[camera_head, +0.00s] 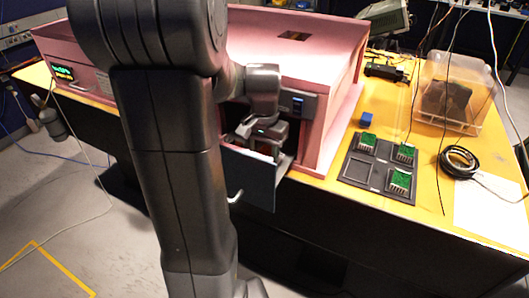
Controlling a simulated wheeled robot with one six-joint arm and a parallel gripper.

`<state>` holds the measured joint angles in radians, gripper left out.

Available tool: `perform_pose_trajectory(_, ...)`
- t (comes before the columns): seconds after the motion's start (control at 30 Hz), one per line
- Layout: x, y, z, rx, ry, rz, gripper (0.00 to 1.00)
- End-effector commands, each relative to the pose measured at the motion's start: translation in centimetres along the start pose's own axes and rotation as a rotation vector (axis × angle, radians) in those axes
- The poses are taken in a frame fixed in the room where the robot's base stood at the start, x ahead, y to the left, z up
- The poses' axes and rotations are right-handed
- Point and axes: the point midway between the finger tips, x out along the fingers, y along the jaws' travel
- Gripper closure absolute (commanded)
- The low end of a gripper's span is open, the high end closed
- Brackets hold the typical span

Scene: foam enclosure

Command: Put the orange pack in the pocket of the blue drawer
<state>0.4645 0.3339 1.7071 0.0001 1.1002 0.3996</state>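My gripper (262,136) reaches into the front opening of the pink foam enclosure (334,116), above and behind an open drawer with a dark blue-grey front (248,181). A pale curved handle shows on that front. My arm and the drawer front hide much of the opening, and the fingertips are too small and dark to tell whether they are open or shut. I cannot make out the orange pack in this view. The drawer's pocket is also hidden.
A dark tray (356,177) with green boards lies on the yellow table to the right. A small display (63,72) is on the enclosure's left.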

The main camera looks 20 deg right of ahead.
Motion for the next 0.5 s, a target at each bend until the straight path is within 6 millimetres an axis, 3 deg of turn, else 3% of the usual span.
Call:
perform_pose_trajectory(0.3, 0.36, 0.0, 0.0, 0.0, 0.0, 0.0, 0.8)
perform_pose_trajectory(0.33, 0.36, 0.0, 0.0, 0.0, 0.0, 0.0, 0.55)
perform_pose_trajectory(0.43, 0.27, 0.0, 0.0, 0.0, 0.0, 0.0, 0.35)
perform_pose_trajectory(0.5, 0.27, 0.0, 0.0, 0.0, 0.0, 0.0, 0.35)
